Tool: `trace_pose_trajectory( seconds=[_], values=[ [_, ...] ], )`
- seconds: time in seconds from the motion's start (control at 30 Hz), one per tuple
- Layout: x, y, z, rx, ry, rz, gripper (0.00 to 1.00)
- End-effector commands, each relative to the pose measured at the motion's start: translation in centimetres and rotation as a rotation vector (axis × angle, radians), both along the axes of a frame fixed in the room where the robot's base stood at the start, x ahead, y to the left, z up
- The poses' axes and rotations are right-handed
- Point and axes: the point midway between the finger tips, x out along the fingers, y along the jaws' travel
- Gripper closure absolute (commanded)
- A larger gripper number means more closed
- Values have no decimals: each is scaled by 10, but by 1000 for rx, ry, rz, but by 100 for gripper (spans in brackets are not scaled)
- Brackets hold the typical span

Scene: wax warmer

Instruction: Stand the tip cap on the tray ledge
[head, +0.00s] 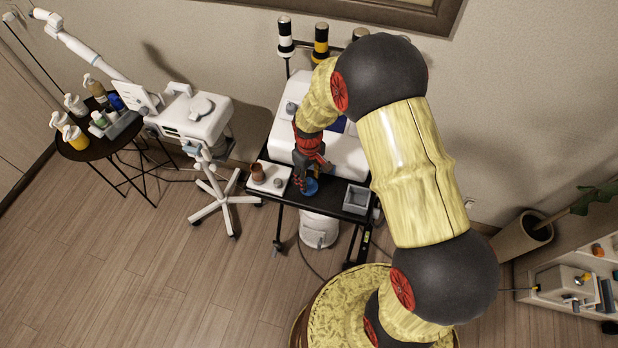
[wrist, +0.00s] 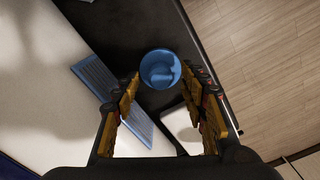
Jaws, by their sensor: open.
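A blue, round, hollow piece (head: 311,187), which I take to be the tip cap, is on the black cart top below my gripper (head: 303,180). In the wrist view the blue tip cap (wrist: 160,68) shows its round rim and open inside. My gripper (wrist: 159,82) is open, with one yellow finger on each side of the cap's near edge. I cannot tell whether the fingers touch it or are still above it. A white tray (head: 287,170) lies at the cart's left end. Its corner shows between the fingers in the wrist view (wrist: 184,122).
A brown cup (head: 257,173) and a small grey piece (head: 277,182) stand on the white tray. A grey open box (head: 357,198) sits at the cart's right end. A large white machine (head: 345,158) stands behind. The black top (wrist: 125,25) is bare beyond the cap.

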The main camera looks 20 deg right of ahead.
Motion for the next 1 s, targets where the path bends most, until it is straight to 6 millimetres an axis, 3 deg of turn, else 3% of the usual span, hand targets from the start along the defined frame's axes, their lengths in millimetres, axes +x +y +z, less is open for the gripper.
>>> trace_pose_trajectory(
  seconds=[1.0],
  values=[
    [1,0,38,0,-2,0,57]
  ],
)
